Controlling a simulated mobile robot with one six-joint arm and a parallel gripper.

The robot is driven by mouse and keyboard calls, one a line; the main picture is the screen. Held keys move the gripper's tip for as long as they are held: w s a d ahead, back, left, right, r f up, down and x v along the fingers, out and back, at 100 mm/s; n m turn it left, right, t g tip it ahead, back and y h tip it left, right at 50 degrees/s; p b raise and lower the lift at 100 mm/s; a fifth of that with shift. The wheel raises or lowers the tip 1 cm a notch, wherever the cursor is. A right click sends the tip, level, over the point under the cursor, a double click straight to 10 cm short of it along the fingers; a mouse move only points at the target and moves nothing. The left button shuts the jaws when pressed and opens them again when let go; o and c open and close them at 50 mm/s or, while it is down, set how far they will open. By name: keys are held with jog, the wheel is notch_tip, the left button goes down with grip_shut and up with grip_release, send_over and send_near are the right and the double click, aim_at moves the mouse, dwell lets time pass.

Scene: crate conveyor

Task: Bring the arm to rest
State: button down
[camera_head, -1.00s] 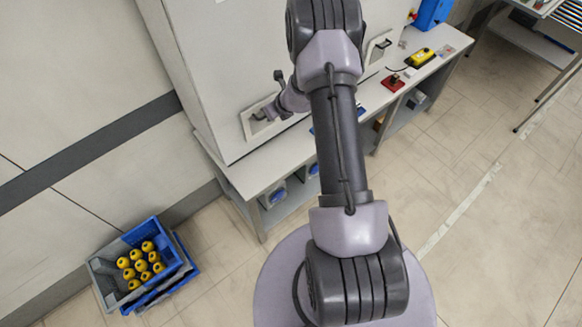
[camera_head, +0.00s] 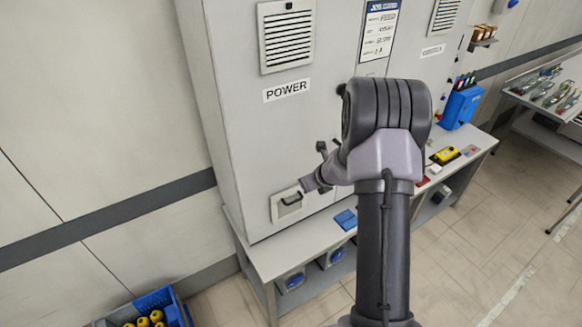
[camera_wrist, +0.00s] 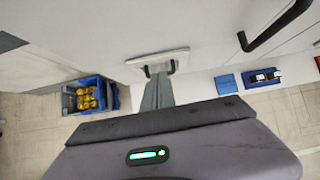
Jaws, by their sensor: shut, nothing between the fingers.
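My arm stands in front of a tall grey cabinet (camera_head: 235,130) marked POWER. In the head view my gripper (camera_head: 308,184) is small and close to a white plate with a dark handle (camera_head: 287,203) low on the cabinet front. In the wrist view my gripper (camera_wrist: 158,82) is shut and empty, its fingers pointing toward that plate with its handle (camera_wrist: 158,66). I cannot tell whether the fingertips touch it. My elbow covers part of the cabinet's right side in the head view.
A grey bench (camera_head: 262,262) runs along the cabinet's foot. A blue crate (camera_head: 158,300) with yellow items stands on the floor at lower left; it also shows in the wrist view (camera_wrist: 106,88). A yellow box (camera_head: 446,155) sits on the bench at right.

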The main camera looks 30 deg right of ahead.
jog(key=s+a+r+n+y+b, duration=0.1)
jog(key=s+a+r+n+b, duration=0.1)
jog(key=a+n+b, duration=0.4)
jog(key=s+a+r+n+y+b, duration=0.1)
jog(key=s+a+r+n+b, duration=0.2)
jog(key=a, duration=0.5)
jog(key=s+a+r+n+y+b, duration=0.1)
jog(key=s+a+r+n+b, duration=0.1)
jog(key=a+n+b, duration=0.45)
jog(key=s+a+f+n+g+b, duration=0.1)
jog(key=s+a+f+n+b, duration=0.1)
jog(key=s+a+n+b, duration=0.4)
jog(key=s+a+f+n+b, duration=0.1)
jog(key=s+a+n+b, duration=0.15)
jog(key=s, duration=0.55)
jog(key=s+d+f+n+h+b, duration=0.1)
jog(key=s+f+n+b, duration=0.2)
jog(key=s, duration=0.6)
notch_tip(320, 180, down, 2)
jog(key=n, duration=0.3)
jog(key=shift+s+d+n+g, duration=0.2)
jog(key=shift+n+g, duration=0.1)
jog(key=shift+n, duration=0.1)
jog(key=shift+a, duration=0.1)
